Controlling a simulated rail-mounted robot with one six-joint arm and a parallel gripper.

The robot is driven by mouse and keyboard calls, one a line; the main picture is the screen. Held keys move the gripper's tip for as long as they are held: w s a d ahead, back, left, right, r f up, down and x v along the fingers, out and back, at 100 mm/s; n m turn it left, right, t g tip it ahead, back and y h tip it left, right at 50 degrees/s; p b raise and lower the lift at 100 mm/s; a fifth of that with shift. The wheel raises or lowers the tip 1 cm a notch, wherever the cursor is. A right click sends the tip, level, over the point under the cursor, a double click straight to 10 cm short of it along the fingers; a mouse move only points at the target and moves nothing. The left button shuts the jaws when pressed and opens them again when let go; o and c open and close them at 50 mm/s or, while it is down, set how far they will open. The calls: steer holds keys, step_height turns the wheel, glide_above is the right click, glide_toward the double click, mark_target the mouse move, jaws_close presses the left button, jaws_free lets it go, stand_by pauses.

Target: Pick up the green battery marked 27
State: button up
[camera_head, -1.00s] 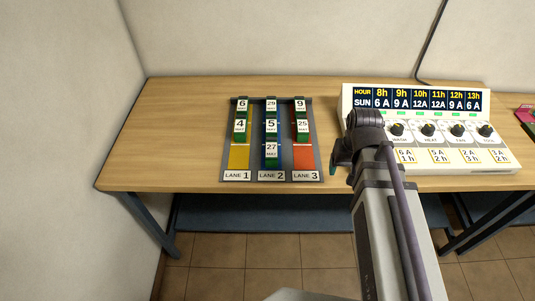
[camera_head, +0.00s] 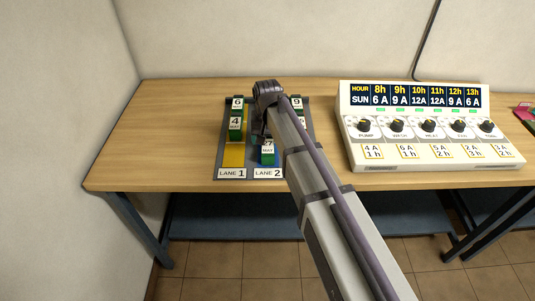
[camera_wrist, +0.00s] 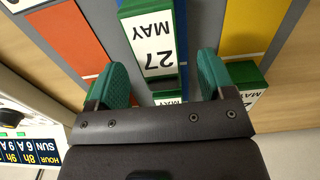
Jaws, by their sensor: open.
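The green battery marked 27 MAY (camera_head: 268,152) stands at the front of lane 2 in the rack, with a white label on top. In the wrist view the same battery (camera_wrist: 152,42) appears upside down, mostly beyond my fingertips, its near end lined up with the gap between them. My gripper (camera_wrist: 160,72) is open, with one teal-padded finger on each side of that gap, and holds nothing. I cannot tell how high the fingers are above the battery. In the head view my arm hides the fingers and much of lanes 2 and 3.
The rack (camera_head: 218,158) sits on a wooden table (camera_head: 150,140). Lane 1 holds batteries marked 4 (camera_head: 236,124) and 6 (camera_head: 238,103). A battery marked 9 (camera_head: 297,103) shows in lane 3. A white panel with knobs (camera_head: 430,150) stands to the right.

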mark_target(268, 144)
steer(key=f+b, duration=0.4)
steer(key=f, duration=0.1)
steer(key=shift+s+d+f, duration=0.1)
steer(key=shift+s+f, duration=0.05)
steer(key=shift+s, duration=0.05)
steer(key=shift+r, duration=0.25)
steer(key=c, duration=1.4)
